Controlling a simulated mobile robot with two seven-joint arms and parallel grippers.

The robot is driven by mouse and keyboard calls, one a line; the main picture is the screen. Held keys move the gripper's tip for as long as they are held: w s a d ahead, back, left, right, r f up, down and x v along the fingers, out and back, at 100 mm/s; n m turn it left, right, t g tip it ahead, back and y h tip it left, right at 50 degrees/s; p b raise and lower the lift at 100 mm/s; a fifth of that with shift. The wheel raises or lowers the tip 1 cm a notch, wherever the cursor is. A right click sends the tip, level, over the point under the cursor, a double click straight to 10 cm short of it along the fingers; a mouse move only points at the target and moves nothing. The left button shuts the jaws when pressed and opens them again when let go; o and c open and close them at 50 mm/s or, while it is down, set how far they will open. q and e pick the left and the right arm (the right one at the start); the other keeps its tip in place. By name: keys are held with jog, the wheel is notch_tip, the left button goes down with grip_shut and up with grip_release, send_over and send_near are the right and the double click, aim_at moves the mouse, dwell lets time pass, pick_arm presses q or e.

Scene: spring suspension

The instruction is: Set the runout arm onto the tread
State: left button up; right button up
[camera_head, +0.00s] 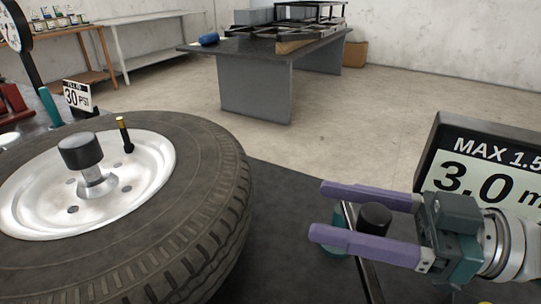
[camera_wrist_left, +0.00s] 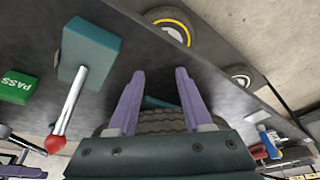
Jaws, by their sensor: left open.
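In the head view my right gripper (camera_head: 318,213) comes in from the right. The arm's far end is partly hidden by the fingers. The wheel lies flat at the left, and its tire tread (camera_head: 222,225) faces the gripper across a gap. In the left wrist view my left gripper (camera_wrist_left: 160,76) is open and empty, with the tire (camera_wrist_left: 162,124) showing between its fingers.
A gauge display (camera_head: 485,165) reading 3.0 stands behind the right gripper. The wheel's white rim (camera_head: 130,190) carries a black-capped hub (camera_head: 80,152).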

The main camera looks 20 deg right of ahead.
grip_shut()
dwell(0.3)
dwell(1.0)
